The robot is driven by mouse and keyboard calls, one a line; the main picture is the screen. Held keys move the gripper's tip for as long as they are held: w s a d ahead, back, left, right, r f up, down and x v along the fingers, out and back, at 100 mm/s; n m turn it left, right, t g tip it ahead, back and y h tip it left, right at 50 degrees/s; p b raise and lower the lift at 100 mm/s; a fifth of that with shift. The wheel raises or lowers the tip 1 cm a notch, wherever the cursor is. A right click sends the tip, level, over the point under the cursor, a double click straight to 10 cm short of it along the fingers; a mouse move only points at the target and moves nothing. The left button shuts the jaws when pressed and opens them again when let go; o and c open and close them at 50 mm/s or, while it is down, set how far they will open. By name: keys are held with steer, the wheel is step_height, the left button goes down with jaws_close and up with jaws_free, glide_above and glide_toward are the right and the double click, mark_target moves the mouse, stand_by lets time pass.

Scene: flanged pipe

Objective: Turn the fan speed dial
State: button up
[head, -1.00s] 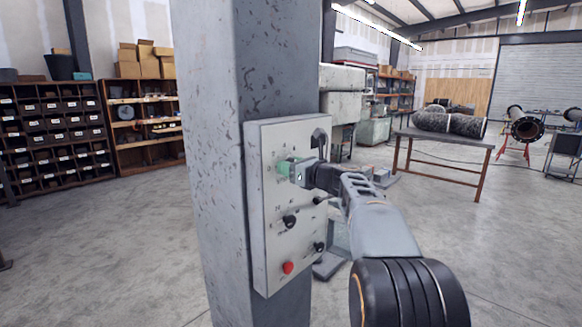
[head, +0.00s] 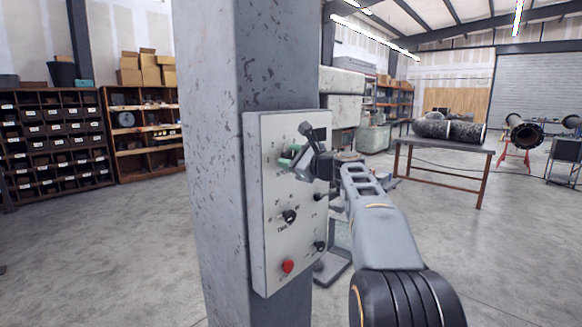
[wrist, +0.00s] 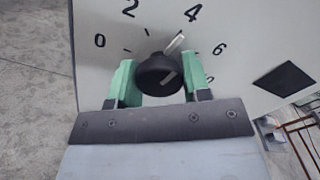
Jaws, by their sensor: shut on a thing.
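The dial is a round black knob (wrist: 157,72) on the pale panel, with numbers such as 0, 2, 4 and 6 around it in the wrist view. A pale pointer mark at its upper right leans toward the 4. My gripper (wrist: 160,80) has its green fingers on either side of the knob and is shut on it. In the head view my gripper (head: 292,155) is at the upper part of the control panel (head: 262,225), and its fingers and arm hide the dial there.
The panel is fixed to a thick grey column (head: 210,150). Below my gripper are a selector knob (head: 290,217), a red button (head: 287,266) and a small black knob (head: 319,247). A table with a pipe (head: 450,131) stands at the back right, with open floor before it.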

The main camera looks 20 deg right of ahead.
steer(key=n+b, duration=0.3)
steer(key=n, duration=0.1)
steer(key=shift+f+n, duration=0.15)
steer(key=shift+n, duration=0.15)
steer(key=n+b, duration=0.2)
steer(key=n, duration=0.3)
steer(key=shift+b, duration=0.35)
steer(key=n+b, duration=0.2)
steer(key=n, duration=0.4)
steer(key=n+b, duration=0.1)
steer(key=n, duration=0.2)
steer(key=shift+r+n, duration=0.25)
steer(key=shift+n, duration=0.45)
steer(key=o, duration=0.9)
steer(key=b+v, duration=0.4)
steer(key=v, duration=1)
steer(key=shift+r, duration=0.1)
